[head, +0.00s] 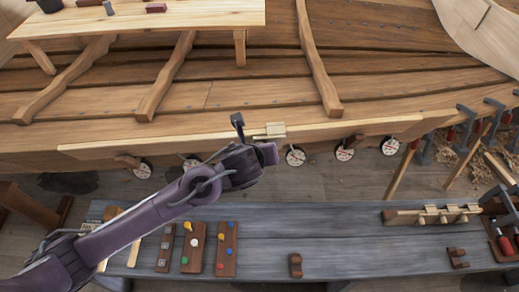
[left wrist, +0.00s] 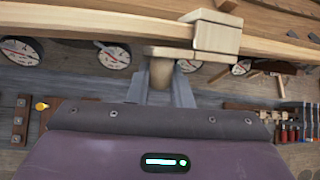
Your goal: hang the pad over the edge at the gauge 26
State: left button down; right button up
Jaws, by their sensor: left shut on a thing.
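My left gripper (head: 266,152) is at the hull's near edge; in the left wrist view its grey fingers (left wrist: 162,90) are shut on the round wooden peg of the pad. The pad (head: 272,130) is a pale wooden block, and it also shows in the left wrist view (left wrist: 216,34) at the top plank edge (head: 345,128). It looks set across this edge; whether it bears on it I cannot tell. Round white gauges hang below the edge; one gauge (head: 295,157) is just right of the gripper, another (head: 192,163) to its left. Their numbers are too small to read. My right gripper is not in view.
A grey bench (head: 340,225) runs below the hull, with peg boards (head: 194,248), a small brown block (head: 295,265) and a pegged rack (head: 432,215). Clamps (head: 467,122) line the edge at the right. A wooden table (head: 180,20) stands inside the hull.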

pick_arm(q)
jog(key=shift+w+f, duration=0.1)
jog(key=shift+f, duration=0.15)
dwell(0.3)
jog(key=c, duration=1.2)
grip_release()
jog(key=shift+c, duration=0.2)
jog(key=v, duration=0.7)
jog(key=shift+s+r, duration=0.3)
jog(key=shift+a, duration=0.1)
